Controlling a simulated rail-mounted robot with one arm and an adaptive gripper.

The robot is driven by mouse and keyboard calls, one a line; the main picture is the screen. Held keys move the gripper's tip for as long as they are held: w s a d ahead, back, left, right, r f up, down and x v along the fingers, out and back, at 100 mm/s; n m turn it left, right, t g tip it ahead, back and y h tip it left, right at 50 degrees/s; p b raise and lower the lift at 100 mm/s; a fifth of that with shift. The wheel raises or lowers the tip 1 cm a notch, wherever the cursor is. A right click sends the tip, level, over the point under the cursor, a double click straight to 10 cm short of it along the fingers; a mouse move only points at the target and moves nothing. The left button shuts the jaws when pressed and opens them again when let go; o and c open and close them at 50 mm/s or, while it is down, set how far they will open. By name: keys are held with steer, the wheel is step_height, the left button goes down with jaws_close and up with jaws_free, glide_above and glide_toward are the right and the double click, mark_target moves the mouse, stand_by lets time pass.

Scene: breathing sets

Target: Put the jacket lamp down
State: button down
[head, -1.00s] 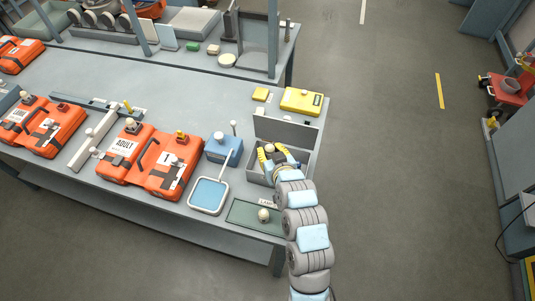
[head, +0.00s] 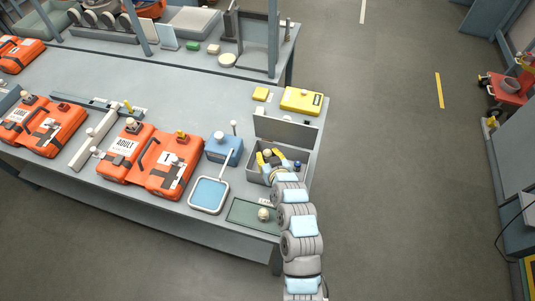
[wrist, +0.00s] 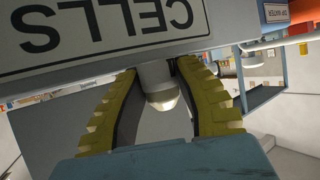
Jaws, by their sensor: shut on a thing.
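My gripper (head: 269,156) has yellow fingers and is at the grey open box (head: 255,176) near the table's right end. It is shut on a pale lamp, the jacket lamp (head: 267,153). In the wrist view the lamp (wrist: 160,88) is a whitish cylinder with a rounded end, between the two ribbed fingers (wrist: 160,100). Its upper part is hidden behind the panel marked CELLS (wrist: 120,25). I cannot tell whether the lamp touches the box.
A similar pale lamp (head: 263,214) stands on a green mat (head: 241,211) in front of the box. A blue-topped tray (head: 208,194) and a blue box (head: 222,151) are to the left. Yellow cases (head: 302,100) lie behind. A small dark blue item (head: 297,166) is in the box.

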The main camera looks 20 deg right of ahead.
steer(key=shift+r, duration=0.1)
steer(key=shift+f+b, duration=0.6)
steer(key=shift+f, duration=0.05)
steer(key=c, duration=0.8)
jaws_free()
steer(key=shift+c, duration=0.2)
steer(key=shift+r, duration=0.15)
steer(key=shift+r+p, duration=0.6)
steer(key=shift+p, duration=0.1)
steer(key=d+v, duration=0.1)
steer(key=v, duration=1)
steer(key=shift+s+a+b, duration=0.35)
steer(key=shift+s+a, duration=0.05)
steer(key=shift+a, duration=0.1)
steer(key=shift+r, duration=0.15)
